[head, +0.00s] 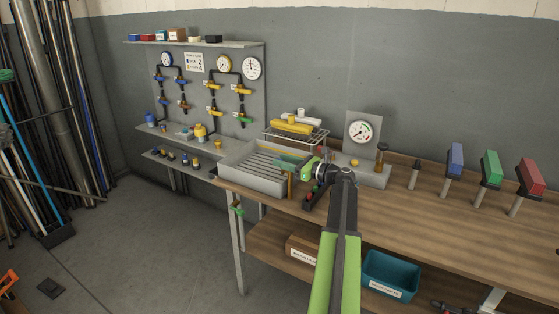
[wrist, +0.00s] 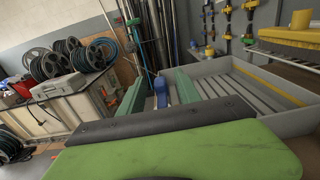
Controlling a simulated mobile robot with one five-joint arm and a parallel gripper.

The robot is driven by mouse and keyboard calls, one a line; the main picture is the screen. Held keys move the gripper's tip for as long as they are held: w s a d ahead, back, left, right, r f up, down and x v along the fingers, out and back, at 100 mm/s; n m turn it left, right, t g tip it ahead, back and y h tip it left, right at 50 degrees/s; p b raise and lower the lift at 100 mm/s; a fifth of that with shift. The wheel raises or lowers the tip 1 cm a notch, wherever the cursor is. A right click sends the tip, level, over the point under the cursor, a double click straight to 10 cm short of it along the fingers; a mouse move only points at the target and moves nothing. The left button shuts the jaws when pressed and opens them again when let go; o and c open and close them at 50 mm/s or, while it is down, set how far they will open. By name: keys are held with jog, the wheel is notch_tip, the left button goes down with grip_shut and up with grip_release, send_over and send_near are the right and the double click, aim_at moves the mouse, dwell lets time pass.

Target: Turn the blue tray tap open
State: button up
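The blue tap handle (wrist: 160,92) shows in the wrist view at the near side of the grey drain tray (wrist: 285,121). It stands between the two green fingers of my gripper (wrist: 160,95), with a small gap seeming to show on each side. In the head view my gripper (head: 293,163) is over the right end of the grey tray (head: 262,187). I cannot make out the blue handle there; my gripper and arm may hide it. The tap's body and outlet are not clear in either view.
A wire rack with yellow pieces (head: 293,126) stands behind the tray. A gauge block (head: 372,176) is right of my gripper. Blue (head: 456,159), green (head: 491,167) and red (head: 531,177) blocks stand on posts farther right. A green tap (head: 236,208) hangs below the bench's left end.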

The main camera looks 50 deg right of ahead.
jog(key=shift+x, duration=1.1)
grip_shut()
